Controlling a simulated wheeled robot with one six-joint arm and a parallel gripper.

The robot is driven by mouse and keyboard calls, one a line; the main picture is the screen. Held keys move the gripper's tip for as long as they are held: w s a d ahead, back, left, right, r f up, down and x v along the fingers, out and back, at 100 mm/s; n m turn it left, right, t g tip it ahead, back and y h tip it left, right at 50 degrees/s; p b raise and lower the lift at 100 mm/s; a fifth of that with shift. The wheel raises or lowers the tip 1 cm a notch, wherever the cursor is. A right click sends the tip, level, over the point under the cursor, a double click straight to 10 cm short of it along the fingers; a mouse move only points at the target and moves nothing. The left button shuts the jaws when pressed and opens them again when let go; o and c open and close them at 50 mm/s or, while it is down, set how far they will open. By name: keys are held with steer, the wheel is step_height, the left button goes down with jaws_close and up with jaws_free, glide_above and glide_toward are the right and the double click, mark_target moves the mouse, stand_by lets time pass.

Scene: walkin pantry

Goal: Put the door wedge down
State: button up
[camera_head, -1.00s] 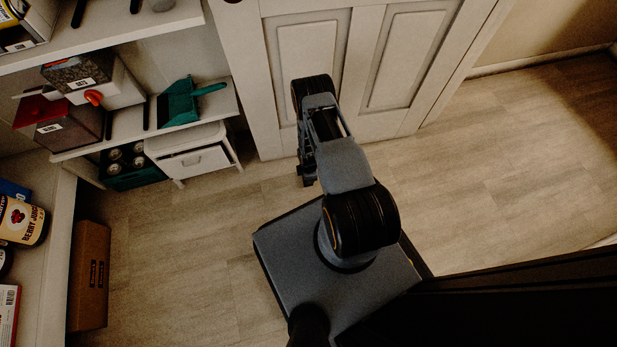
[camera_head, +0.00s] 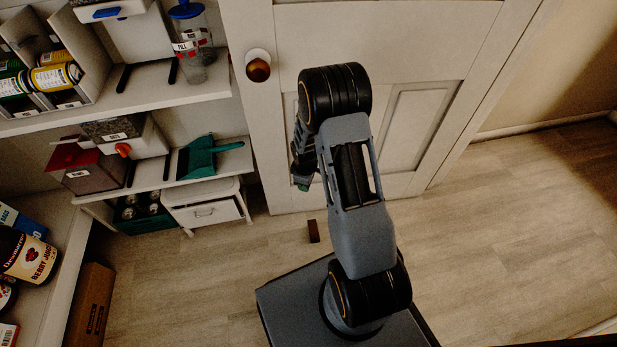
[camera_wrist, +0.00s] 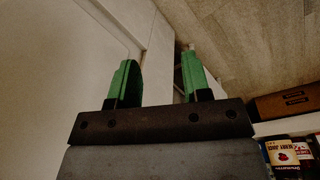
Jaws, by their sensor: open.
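A small dark brown block that looks like the door wedge (camera_head: 313,231) sits on the floor in the head view, just in front of the closed white door. My gripper (camera_wrist: 159,75) shows two green fingers in the wrist view, spread apart with nothing between them. In the head view only a bit of my gripper (camera_head: 303,183) shows below the arm, beside the door and above the wedge, apart from it. The wedge cannot be made out in the wrist view.
The white door (camera_head: 395,110) with a round brown knob (camera_head: 258,70) stands close behind my arm. Shelves with a teal dustpan (camera_head: 199,157) and a small white drawer unit (camera_head: 207,212) are at left. A cardboard box (camera_head: 90,305) stands lower left. The floor at right is clear.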

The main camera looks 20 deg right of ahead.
steer(key=s+a+r+m+t, duration=0.1)
steer(key=s+a+r+m, duration=0.1)
steer(key=r, duration=0.6)
steer(key=s+a+r+m, duration=0.1)
steer(key=s+r+m, duration=0.1)
steer(key=r, duration=0.6)
steer(key=s+a+r+m, duration=0.3)
steer(key=s+r+m, duration=0.2)
steer(key=s+r, duration=0.5)
steer(key=shift+s+a+r+t, duration=0.25)
steer(key=shift+s+a+t, duration=0.15)
steer(key=shift+s, duration=0.7)
step_height(320, 180, up, 35)
steer(key=t+p, duration=0.1)
steer(key=p, duration=3.2)
steer(key=shift+s+r, duration=0.15)
steer(key=shift+r, duration=0.05)
steer(key=shift+a+f, duration=0.1)
